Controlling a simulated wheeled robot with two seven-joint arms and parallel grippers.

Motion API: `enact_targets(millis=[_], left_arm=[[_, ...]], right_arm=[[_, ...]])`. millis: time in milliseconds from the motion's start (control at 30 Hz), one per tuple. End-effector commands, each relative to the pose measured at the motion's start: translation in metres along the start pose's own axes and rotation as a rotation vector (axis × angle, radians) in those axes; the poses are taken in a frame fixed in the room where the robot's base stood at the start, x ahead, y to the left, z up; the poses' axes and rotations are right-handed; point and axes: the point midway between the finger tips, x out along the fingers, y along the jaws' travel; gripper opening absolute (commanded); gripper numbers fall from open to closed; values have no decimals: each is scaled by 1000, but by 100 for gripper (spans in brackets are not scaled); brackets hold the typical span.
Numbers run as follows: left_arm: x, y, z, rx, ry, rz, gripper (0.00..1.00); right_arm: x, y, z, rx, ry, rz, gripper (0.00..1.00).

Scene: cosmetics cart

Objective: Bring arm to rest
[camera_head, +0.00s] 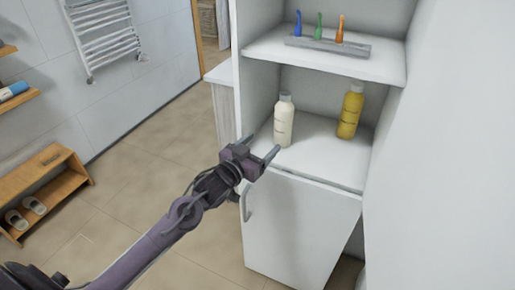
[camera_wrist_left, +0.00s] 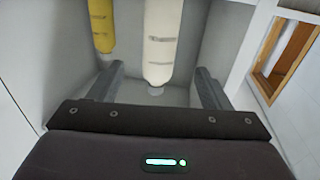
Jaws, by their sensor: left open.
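My left arm (camera_head: 165,232) reaches in from the lower left of the head view. Its left gripper (camera_head: 265,146) is open and empty at the front edge of the cabinet's lower shelf (camera_head: 318,160), close in front of a cream bottle (camera_head: 284,121). The cream bottle stands upright on that shelf. In the left wrist view the two fingers stand wide apart, and the cream bottle (camera_wrist_left: 160,45) shows beyond them, appearing upside down. A yellow bottle (camera_head: 350,110) stands to its right on the same shelf. My right gripper is not in view.
The upper shelf (camera_head: 275,50) bears a grey holder (camera_head: 327,46) with three coloured toothbrush-like items. A white cabinet door (camera_head: 300,230) with a handle is below. A wooden rack (camera_head: 45,190) with slippers and a towel radiator (camera_head: 103,35) are at left. The tiled floor (camera_head: 140,180) between is clear.

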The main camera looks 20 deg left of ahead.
Motion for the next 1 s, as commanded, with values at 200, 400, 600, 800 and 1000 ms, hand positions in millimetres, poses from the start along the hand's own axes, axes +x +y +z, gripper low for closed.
enact_targets(millis=[200, 400, 600, 800, 1000], left_arm=[[-10, 0, -1, 0, 1, 0, 71], [-10, 0, -1, 0, 1, 0, 71], [-10, 0, -1, 0, 1, 0, 71], [-23, 11, 20, -5, -105, -38, 71], [-86, 44, 78, -3, -487, -125, 71]], right_arm=[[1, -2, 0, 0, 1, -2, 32], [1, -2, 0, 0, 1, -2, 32], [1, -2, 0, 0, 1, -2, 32], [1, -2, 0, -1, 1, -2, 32], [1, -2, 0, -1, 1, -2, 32]])
